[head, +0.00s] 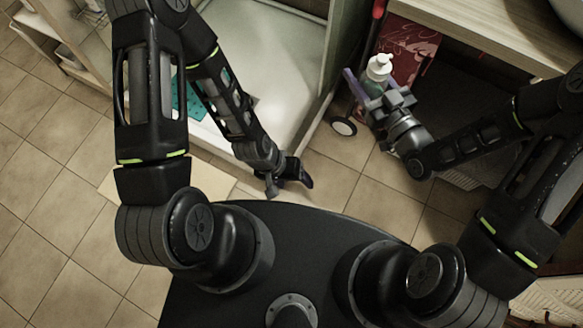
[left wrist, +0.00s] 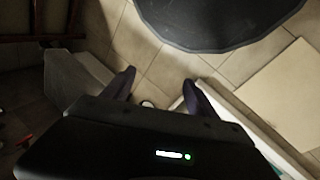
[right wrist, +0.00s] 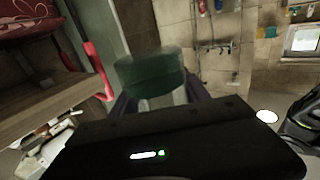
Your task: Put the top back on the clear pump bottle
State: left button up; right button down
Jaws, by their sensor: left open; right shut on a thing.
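The clear pump bottle (head: 373,85), with a greenish tint, is held by my right gripper (head: 369,98). A white pump top (head: 379,65) shows at its upper end; I cannot tell whether it is fully seated. In the right wrist view a dark green part of the bottle (right wrist: 150,72) stands out above a clear part between the fingers; the white top does not show there. My left gripper (head: 288,181) is open and empty, low in front of the white basin.
The white basin (head: 290,50) lies at the back centre, with a teal mat (head: 188,98) at its left. A wooden counter (head: 480,35) is at the back right. A red patterned thing (head: 412,48) stands behind the bottle. A wheel (head: 343,126) is on the tiled floor.

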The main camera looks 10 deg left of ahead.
pick_arm(q)
jog(key=shift+s+a+n, duration=0.1)
jog(key=shift+s+n, duration=0.2)
jog(key=shift+s, duration=0.3)
